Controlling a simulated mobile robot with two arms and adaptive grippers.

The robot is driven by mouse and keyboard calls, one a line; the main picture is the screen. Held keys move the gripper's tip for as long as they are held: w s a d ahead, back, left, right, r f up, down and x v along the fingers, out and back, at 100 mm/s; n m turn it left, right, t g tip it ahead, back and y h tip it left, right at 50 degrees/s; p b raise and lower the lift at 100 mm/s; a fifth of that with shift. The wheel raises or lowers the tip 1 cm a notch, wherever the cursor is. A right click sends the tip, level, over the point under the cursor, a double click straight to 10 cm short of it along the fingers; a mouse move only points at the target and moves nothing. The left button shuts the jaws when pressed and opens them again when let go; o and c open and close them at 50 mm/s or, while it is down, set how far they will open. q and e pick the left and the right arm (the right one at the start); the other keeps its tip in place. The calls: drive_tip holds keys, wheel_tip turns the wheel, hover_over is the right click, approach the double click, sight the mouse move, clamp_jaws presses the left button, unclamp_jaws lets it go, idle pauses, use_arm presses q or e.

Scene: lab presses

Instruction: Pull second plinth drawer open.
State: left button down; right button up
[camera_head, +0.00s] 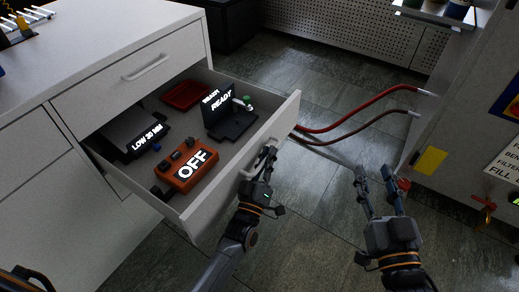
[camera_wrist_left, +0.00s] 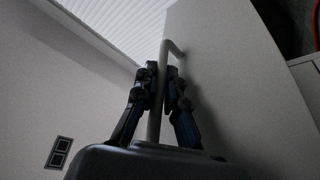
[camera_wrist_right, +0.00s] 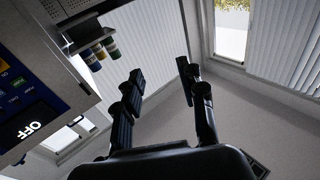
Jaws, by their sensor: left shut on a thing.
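The lower drawer (camera_head: 279,121) of the white cabinet is pulled well out, with its contents showing. My left gripper (camera_head: 263,163) is shut on the bar handle (camera_head: 271,143) on the drawer's front. In the left wrist view, the handle (camera_wrist_left: 163,70) stands between the two fingers. My right gripper (camera_head: 376,176) is open and empty to the right of the drawer, over the floor; its spread fingers also show in the right wrist view (camera_wrist_right: 160,75).
The drawer holds an orange device reading OFF (camera_head: 187,166), a black READY device (camera_head: 233,121), a red tray (camera_head: 187,95) and a black LOW 30 MIN device (camera_head: 133,135). A closed drawer (camera_head: 140,79) is above. Red hoses (camera_head: 345,122) run to the machine (camera_head: 460,150) at right.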

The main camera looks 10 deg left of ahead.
use_arm(q)
drive_tip(key=shift+s+d, duration=0.2)
drive_tip(key=shift+d, duration=0.3)
use_arm(e)
drive_tip(key=shift+d+f+g, duration=0.25)
drive_tip(key=shift+f+g, duration=0.05)
drive_tip(key=shift+f, duration=0.2)
use_arm(q)
drive_tip(key=c, duration=1.7)
unclamp_jaws()
drive_tip(key=v, duration=1.2)
drive_tip(key=shift+f, duration=0.2)
use_arm(e)
drive_tip(key=shift+s, duration=0.1)
